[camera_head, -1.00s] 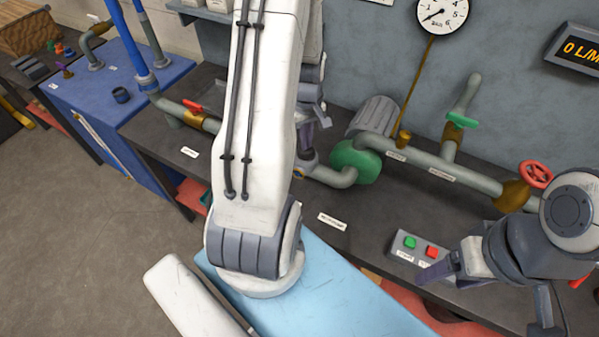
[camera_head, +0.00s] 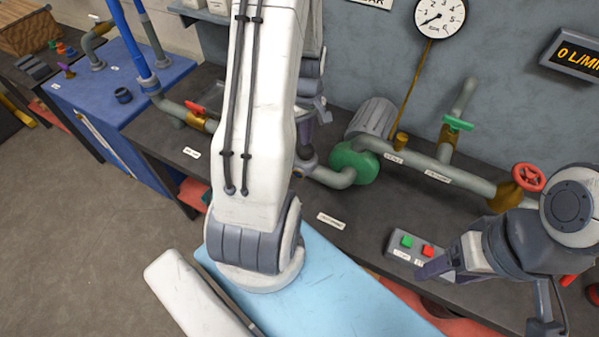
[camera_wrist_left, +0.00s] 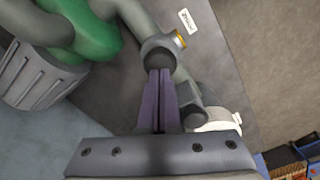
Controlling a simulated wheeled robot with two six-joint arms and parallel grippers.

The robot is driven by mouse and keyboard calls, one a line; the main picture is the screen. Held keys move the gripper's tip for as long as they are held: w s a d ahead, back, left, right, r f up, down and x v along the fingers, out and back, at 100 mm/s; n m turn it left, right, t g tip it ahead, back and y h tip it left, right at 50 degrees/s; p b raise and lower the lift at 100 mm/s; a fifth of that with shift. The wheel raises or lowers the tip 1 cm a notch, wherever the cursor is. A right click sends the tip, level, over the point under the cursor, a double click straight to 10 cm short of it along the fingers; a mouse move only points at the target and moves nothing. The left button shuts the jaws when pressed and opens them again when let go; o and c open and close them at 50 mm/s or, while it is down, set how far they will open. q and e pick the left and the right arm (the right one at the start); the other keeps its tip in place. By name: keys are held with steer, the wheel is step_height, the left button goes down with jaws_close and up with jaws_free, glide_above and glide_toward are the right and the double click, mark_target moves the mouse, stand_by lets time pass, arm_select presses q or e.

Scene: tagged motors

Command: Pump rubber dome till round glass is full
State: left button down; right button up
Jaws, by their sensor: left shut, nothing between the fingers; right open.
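My left gripper (camera_wrist_left: 158,105) is shut and empty. Its purple fingertips point at a dark rounded fitting (camera_wrist_left: 163,48) with a yellow ring on the pipe, close to it; I cannot tell whether they touch. This fitting may be the rubber dome, but that is not certain. In the head view the left gripper (camera_head: 307,138) shows just right of my left arm, above the pipe fitting (camera_head: 303,172). No round glass can be made out; my left arm hides part of the bench. My right gripper (camera_head: 428,271) is open and empty beside the button box.
A green pump (camera_head: 355,162) feeds a pipe with a green-handled valve (camera_head: 458,123) and red handwheel (camera_head: 529,177). A button box (camera_head: 413,246) sits at the bench front. A gauge (camera_head: 440,17) and a display reading 0 (camera_head: 575,50) hang on the wall.

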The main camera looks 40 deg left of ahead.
arm_select(q)
steer(key=shift+f, duration=0.1)
steer(key=shift+f+b, duration=1.1)
steer(key=shift+f, duration=0.3)
steer(key=shift+r, duration=0.1)
steer(key=shift+r+p, duration=1.35)
steer(key=shift+r, duration=0.05)
step_height(320, 180, up, 7)
steer(key=p, duration=0.6)
